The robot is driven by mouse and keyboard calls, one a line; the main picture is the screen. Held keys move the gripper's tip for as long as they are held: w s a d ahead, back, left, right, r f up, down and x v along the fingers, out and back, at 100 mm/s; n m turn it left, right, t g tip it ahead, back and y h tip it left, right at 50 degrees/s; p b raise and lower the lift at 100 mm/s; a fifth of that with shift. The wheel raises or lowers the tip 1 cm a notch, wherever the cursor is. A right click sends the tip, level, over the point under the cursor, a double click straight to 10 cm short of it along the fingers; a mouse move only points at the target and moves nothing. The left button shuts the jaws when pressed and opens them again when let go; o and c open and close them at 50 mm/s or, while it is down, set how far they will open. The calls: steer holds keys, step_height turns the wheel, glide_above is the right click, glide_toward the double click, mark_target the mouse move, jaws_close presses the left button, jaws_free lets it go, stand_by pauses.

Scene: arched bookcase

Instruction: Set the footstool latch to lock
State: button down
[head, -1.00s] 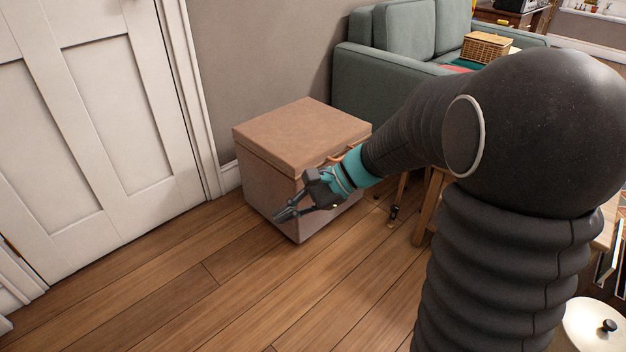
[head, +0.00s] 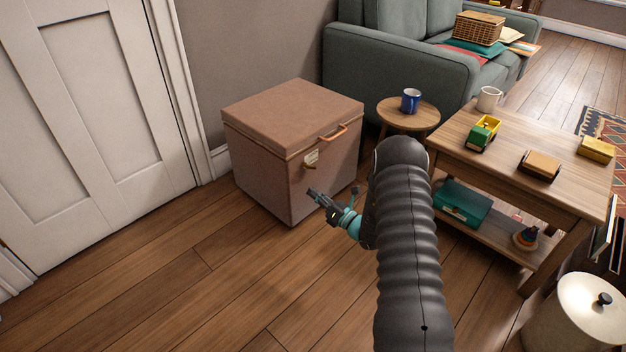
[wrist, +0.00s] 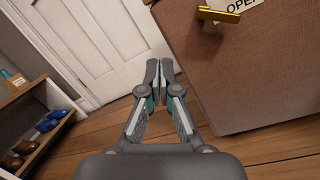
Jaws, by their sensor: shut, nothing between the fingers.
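The footstool (head: 270,160) is a brown box with a lid and a tan handle (head: 332,133) on its front face. Its brass latch (head: 309,167) sits on the front face under the lid, beside a small pale label (head: 311,157). In the wrist view the latch (wrist: 217,15) lies at the top right, in front of a label (wrist: 238,8) reading "OPE…", its end cut off. My gripper (head: 313,193) is shut and empty, in front of the footstool and below the latch. In the wrist view its fingertips (wrist: 159,68) point left of the footstool (wrist: 250,70), apart from the latch.
A wooden table (head: 500,135) with toys stands right of my arm. A round side table (head: 411,118) with a blue mug is behind. A white door (head: 85,120) is at left. A shoe shelf (wrist: 30,108) shows in the wrist view. Floor before the footstool is clear.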

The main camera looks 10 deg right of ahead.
mark_target(309, 166)
steer(key=d+f+m+t+h, duration=0.2)
steer(key=d+f+m+h, duration=0.1)
steer(key=f, duration=0.4)
steer(key=shift+w+d+m, duration=0.15)
steer(key=shift+d+m, duration=0.35)
steer(key=shift+d, duration=0.1)
steer(key=b+x, duration=0.1)
steer(key=x, duration=0.8)
steer(key=shift+w+a+r, duration=0.2)
steer(key=shift+w, duration=0.1)
steer(key=shift+w+d+r, duration=0.25)
steer(key=shift+r, duration=0.25)
steer(key=shift+w+d+r, duration=0.25)
steer(key=shift+r, duration=0.25)
steer(key=shift+w+d+r, duration=0.3)
steer(key=shift+d+r, duration=0.1)
steer(key=shift+r, duration=0.3)
